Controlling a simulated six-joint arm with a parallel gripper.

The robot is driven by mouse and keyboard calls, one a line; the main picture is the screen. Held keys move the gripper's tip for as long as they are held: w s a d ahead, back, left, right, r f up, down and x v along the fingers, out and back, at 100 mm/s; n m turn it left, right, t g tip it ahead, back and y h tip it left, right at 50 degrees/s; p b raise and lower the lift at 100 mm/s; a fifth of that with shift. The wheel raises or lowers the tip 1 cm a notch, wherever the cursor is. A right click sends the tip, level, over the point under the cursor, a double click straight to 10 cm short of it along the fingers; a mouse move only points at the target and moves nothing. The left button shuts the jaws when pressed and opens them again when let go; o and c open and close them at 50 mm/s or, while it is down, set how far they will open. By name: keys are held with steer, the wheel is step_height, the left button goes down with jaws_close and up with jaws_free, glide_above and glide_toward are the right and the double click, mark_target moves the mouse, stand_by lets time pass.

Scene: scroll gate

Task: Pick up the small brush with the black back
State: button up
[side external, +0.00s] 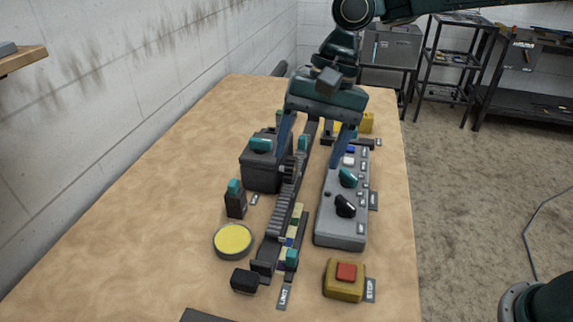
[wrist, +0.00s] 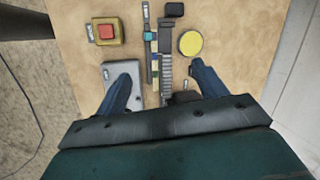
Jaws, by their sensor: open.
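A small black block (side external: 245,280) lies on the near part of the table, left of the rail's near end. It also shows at the top of the wrist view (wrist: 175,9). It may be the black-backed brush, but no bristles can be made out. My gripper (side external: 308,160) is open and empty, well behind the block, over the middle of the rail mechanism. In the wrist view its two blue fingers (wrist: 163,72) are spread on either side of the toothed rack (wrist: 167,75).
A yellow round pad (side external: 233,239) lies just behind the block. A grey control panel with knobs (side external: 341,225) and a yellow stop box with red button (side external: 344,280) stand right of the rail. A dark motor box (side external: 262,173) is at left. Bare table lies farther left.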

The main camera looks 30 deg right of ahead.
mark_target(245, 276)
steer(key=w+a+f+m+g, duration=0.2)
steer(key=a+f, duration=0.8)
steer(key=shift+w+f+m+g, duration=0.15)
steer(key=shift+f+m+g, duration=0.15)
steer(key=shift+g, duration=0.1)
steer(key=shift+a+f, duration=0.1)
steer(key=shift+x, duration=4.2)
steer(key=shift+x, duration=2.55)
